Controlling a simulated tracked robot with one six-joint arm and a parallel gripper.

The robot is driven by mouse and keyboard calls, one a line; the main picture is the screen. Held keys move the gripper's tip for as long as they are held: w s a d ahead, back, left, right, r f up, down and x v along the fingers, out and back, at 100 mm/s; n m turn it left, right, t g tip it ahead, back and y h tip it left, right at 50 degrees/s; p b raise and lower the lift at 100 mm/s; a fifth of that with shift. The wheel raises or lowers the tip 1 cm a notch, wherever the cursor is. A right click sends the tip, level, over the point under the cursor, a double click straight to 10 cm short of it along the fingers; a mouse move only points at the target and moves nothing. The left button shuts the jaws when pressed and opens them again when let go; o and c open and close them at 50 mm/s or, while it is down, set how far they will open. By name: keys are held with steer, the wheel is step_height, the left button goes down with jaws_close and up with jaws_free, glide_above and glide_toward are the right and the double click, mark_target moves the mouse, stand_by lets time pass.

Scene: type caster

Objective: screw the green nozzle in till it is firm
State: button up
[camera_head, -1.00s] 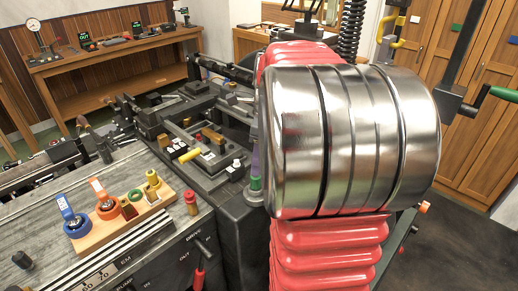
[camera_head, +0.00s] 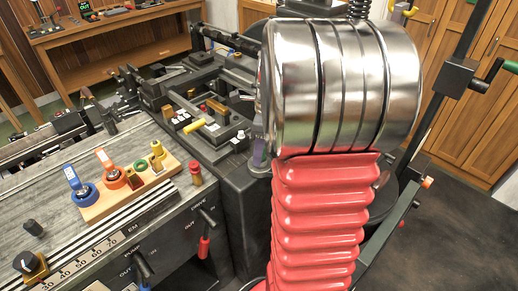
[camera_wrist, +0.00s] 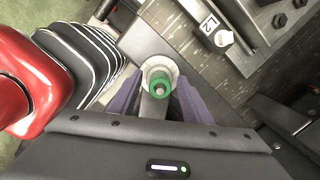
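The green nozzle (camera_wrist: 160,84) shows in the wrist view as a green ring with a pale hub, inside a pale round collar. My gripper (camera_wrist: 159,92) has purple fingers on both sides of it, close against the collar, and looks shut on it. Whether the nozzle is seated in a thread below cannot be seen.
A wooden rack (camera_head: 100,210) with blue, orange and green ring holders stands on the machine's grey top. A red-topped brass piece (camera_head: 196,173) stands right of it. The casting machine's blocks and a yellow handle (camera_head: 194,126) lie behind.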

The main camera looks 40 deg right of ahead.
jaws_close()
stand_by(0.7)
steer(key=shift+c, duration=1.3)
jaws_free()
steer(key=n, duration=0.6)
steer(key=shift+g, duration=0.3)
steer(key=n, duration=0.3)
steer(key=n+g, duration=0.1)
steer(key=n, duration=0.3)
steer(key=shift+y, duration=0.3)
steer(key=n, duration=0.6)
steer(key=shift+n+g, duration=0.3)
steer(key=n+h, duration=0.1)
steer(key=n, duration=0.4)
steer(key=shift+n, duration=0.4)
jaws_close()
